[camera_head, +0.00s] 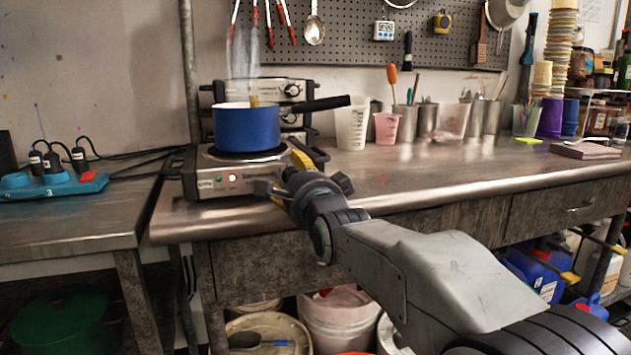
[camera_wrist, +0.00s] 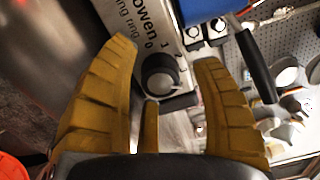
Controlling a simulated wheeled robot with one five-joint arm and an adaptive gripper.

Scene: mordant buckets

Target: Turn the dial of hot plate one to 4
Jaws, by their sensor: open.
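The front hot plate (camera_head: 205,184) is a silver box near the bench's left front edge, with a blue pot (camera_head: 245,132) on its burner. In the wrist view its front panel (camera_wrist: 135,22) shows part of a brand name and the figures 0, 2 and 3. Its dark round dial (camera_wrist: 160,74) lies between my two yellow fingers, with a gap on both sides. I cannot tell exactly which figure it points to. My gripper (camera_wrist: 164,54) is open around the dial.
A second hot plate (camera_head: 291,88) stands behind, partly hidden by the pot. The pot's black handle (camera_head: 325,104) reaches right over the bench. A beige cup (camera_head: 352,128) and pink cup (camera_head: 387,128) stand to the right. A power strip (camera_head: 55,184) lies on the left table.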

